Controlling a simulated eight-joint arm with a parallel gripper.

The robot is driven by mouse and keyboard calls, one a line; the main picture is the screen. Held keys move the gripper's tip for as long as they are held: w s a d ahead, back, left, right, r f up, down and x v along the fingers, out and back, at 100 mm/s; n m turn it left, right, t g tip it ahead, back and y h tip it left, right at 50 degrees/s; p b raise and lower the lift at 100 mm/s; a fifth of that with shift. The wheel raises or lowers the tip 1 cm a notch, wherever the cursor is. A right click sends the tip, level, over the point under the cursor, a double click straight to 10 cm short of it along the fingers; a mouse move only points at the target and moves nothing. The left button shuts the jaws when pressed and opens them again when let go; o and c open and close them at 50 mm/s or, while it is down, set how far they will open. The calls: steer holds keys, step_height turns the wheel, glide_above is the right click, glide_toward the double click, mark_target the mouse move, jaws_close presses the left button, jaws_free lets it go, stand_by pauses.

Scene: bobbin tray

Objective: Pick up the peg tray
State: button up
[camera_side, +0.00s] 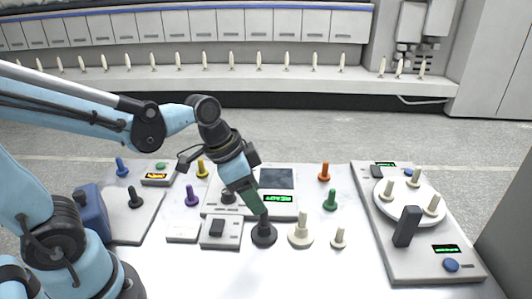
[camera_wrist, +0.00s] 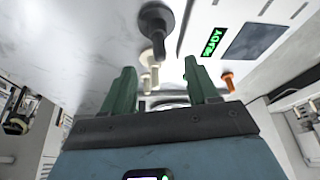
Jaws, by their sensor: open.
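A round white tray (camera_side: 381,199) with several cream pegs standing on it sits on a grey unit at the right; I take it for the peg tray. My gripper (camera_side: 258,211) is well to its left, pointing down above a black peg with a round base (camera_side: 264,236). In the wrist view my gripper (camera_wrist: 160,75) has its two green fingers apart with nothing held between them. The black peg (camera_wrist: 156,18) shows just beyond the fingertips there; I cannot tell whether they touch. The round tray is not clearly seen in the wrist view.
A dark upright block (camera_side: 407,227) stands at the tray's front edge. Cream pegs (camera_side: 300,231), a green peg (camera_side: 330,199) and an orange peg (camera_side: 324,171) stand between gripper and tray. A panel reading READY (camera_side: 279,199) lies behind. The front of the white table is clear.

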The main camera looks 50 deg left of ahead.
mark_target(266, 224)
steer(key=shift+s+x, duration=0.1)
steer(key=shift+x, duration=2.05)
steer(key=shift+s+x, duration=0.15)
steer(key=shift+x, duration=2.05)
steer(key=shift+f, duration=0.1)
jaws_close()
steer(key=shift+r, duration=0.2)
